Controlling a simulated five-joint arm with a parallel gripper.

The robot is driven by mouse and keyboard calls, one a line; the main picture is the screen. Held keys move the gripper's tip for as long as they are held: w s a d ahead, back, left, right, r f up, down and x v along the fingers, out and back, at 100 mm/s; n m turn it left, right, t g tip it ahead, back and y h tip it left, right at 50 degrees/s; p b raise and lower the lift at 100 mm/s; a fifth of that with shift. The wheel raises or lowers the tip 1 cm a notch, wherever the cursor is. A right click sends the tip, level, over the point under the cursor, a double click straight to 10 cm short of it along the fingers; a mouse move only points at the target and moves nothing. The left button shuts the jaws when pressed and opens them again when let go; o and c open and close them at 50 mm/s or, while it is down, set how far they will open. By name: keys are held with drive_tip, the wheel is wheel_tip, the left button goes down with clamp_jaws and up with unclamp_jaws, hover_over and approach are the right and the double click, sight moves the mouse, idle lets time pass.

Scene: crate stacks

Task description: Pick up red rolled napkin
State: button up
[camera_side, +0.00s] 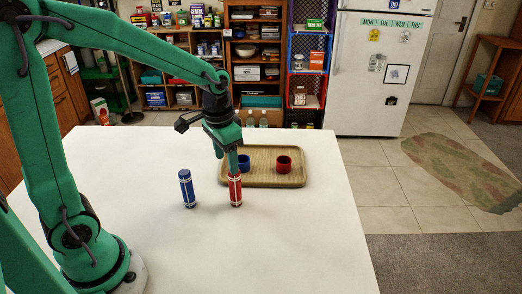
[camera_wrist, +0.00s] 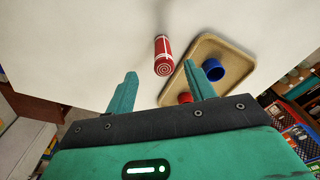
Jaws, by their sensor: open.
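The red rolled napkin (camera_side: 235,190) stands upright on the white table, just in front of the tray, with pale bands around it. It also shows in the wrist view (camera_wrist: 164,55), beyond the fingertips and between their lines. My gripper (camera_side: 232,160) points down over the napkin's top in the side view, and hides part of it. In the wrist view my gripper's two fingers (camera_wrist: 161,80) are spread apart with nothing between them. Whether a finger touches the napkin cannot be told.
A blue rolled napkin (camera_side: 187,188) stands upright to the left of the red one. Behind is a tan tray (camera_side: 262,183) holding a blue ring (camera_side: 243,162) and a red ring (camera_side: 284,164). The white table (camera_side: 290,235) is clear at the front and right.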

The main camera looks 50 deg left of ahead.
sight(235, 185)
drive_tip(key=shift+w+f+g, duration=0.2)
drive_tip(key=shift+w+f, duration=0.25)
drive_tip(key=shift+f, duration=0.4)
drive_tip(key=shift+w+f+g, duration=0.2)
drive_tip(key=shift+w+f, duration=0.25)
drive_tip(key=shift+f, duration=0.35)
drive_tip(key=shift+f, duration=0.1)
drive_tip(key=shift+f, duration=1.2)
drive_tip(key=shift+f, duration=0.1)
drive_tip(key=shift+w+f, duration=0.15)
drive_tip(key=shift+f, duration=2.35)
drive_tip(key=c, duration=1)
drive_tip(key=shift+r, duration=0.15)
drive_tip(key=shift+c, duration=0.2)
